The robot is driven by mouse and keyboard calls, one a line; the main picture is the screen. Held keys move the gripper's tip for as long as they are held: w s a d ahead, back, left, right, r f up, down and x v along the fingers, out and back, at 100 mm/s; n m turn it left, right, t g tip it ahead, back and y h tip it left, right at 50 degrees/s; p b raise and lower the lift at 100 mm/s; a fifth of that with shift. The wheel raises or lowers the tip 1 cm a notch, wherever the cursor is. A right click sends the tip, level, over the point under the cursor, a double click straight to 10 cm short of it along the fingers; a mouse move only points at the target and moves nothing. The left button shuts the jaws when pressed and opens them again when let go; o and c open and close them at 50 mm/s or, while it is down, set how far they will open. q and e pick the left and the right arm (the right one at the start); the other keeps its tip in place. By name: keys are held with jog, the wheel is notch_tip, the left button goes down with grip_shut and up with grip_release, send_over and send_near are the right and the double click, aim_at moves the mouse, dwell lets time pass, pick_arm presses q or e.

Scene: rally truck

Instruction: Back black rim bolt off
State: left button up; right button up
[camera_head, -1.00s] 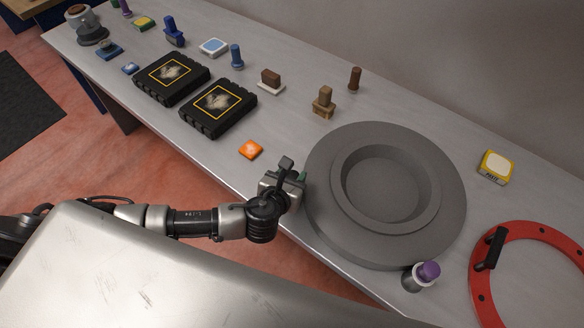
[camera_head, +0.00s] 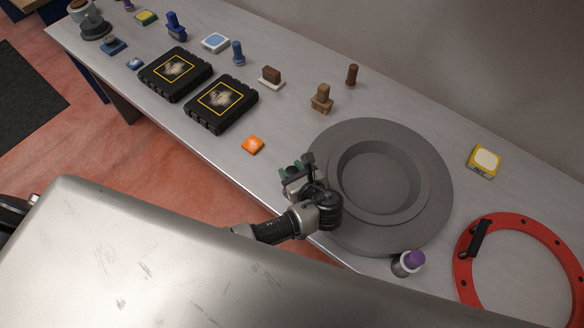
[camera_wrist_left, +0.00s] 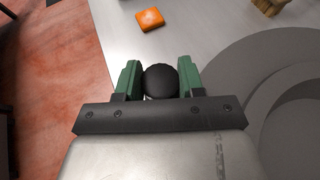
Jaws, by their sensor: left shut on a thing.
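My left gripper (camera_head: 291,166) is at the left edge of a large grey round part (camera_head: 432,175) on the bench. It also shows in the left wrist view (camera_wrist_left: 160,82), where its green fingers are shut on a black rounded bolt (camera_wrist_left: 160,80). Only the bolt's dark top shows between the fingers; its lower end is hidden. In the head view I cannot make out the bolt. The grey part's ringed edge shows at the right of the left wrist view (camera_wrist_left: 285,80). My right gripper is not in view.
An orange square piece (camera_head: 253,145) lies left of the gripper. Two black cases (camera_head: 221,104) are farther left. A purple-topped grey piece (camera_head: 408,263) stands by the front edge, beside a red ring (camera_head: 467,265). A yellow block (camera_head: 485,161) is at the right.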

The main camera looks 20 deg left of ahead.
pick_arm(q)
jog(key=shift+s+f+n+g+y, duration=0.1)
jog(key=shift+n+g+y, duration=0.5)
jog(key=shift+n+g, duration=0.55)
jog(key=shift+s+f+n+g+y, duration=0.1)
jog(key=shift+n+g+y, duration=0.5)
jog(key=shift+n+g, duration=0.5)
jog(key=o, duration=0.8)
jog(key=shift+w, duration=0.1)
jog(key=shift+o, duration=0.6)
jog(key=shift+w, duration=0.1)
jog(key=shift+r, duration=0.1)
